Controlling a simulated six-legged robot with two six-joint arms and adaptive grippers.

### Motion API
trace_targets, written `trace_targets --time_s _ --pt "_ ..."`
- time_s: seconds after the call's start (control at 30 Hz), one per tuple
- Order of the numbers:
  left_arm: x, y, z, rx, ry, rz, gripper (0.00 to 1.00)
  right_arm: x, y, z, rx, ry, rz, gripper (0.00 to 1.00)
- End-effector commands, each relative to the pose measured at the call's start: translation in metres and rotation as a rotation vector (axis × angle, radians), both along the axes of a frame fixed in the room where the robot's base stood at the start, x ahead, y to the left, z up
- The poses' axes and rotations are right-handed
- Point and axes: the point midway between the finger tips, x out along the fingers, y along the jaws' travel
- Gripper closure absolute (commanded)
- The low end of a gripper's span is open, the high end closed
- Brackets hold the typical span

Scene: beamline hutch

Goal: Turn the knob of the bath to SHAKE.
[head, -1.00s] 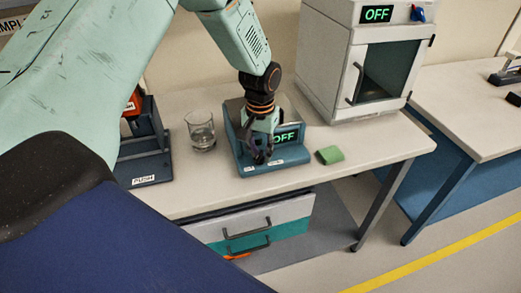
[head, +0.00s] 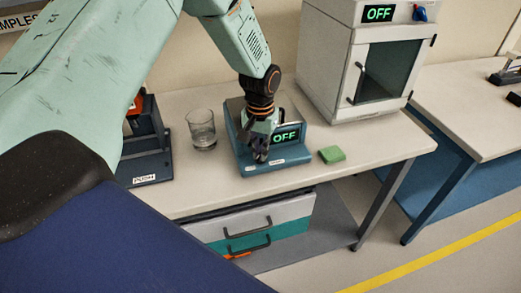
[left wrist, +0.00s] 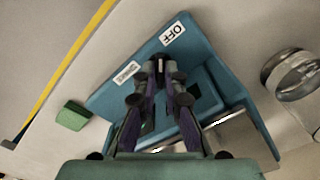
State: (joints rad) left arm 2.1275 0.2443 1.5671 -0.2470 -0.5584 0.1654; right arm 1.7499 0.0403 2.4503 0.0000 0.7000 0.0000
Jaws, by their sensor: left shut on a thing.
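The bath (head: 298,154) is a blue unit on the bench in the head view, with a green OFF display (head: 286,136). It also fills the middle of the left wrist view (left wrist: 203,52). Its sloped front bears an OFF label (left wrist: 174,33) and a second label (left wrist: 126,72) too blurred to read surely. My left gripper (head: 261,156) reaches down to this front, left of the display. In the left wrist view its fingertips (left wrist: 160,66) are together between the two labels, shut on the knob. The fingers mostly hide the knob, so its pointing direction cannot be told. My right gripper is not in view.
A glass beaker (head: 201,129) stands just left of the bath, and a green block (head: 332,154) lies to its right. A white cabinet (head: 335,60) with its own OFF display and blue knob stands behind right. A dark device labelled PUSH (head: 145,168) stands at left.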

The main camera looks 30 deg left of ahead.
Motion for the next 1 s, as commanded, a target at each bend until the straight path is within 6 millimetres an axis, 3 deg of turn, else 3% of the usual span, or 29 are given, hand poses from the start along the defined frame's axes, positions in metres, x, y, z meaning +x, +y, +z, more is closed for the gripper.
trace_targets --time_s 0.47,1.0 --pt "-0.003 -0.002 0.000 -0.003 0.007 0.053 1.00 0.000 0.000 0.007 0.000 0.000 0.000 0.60" --pt "-0.003 -0.002 0.001 -0.002 0.009 0.494 1.00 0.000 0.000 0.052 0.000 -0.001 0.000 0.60"
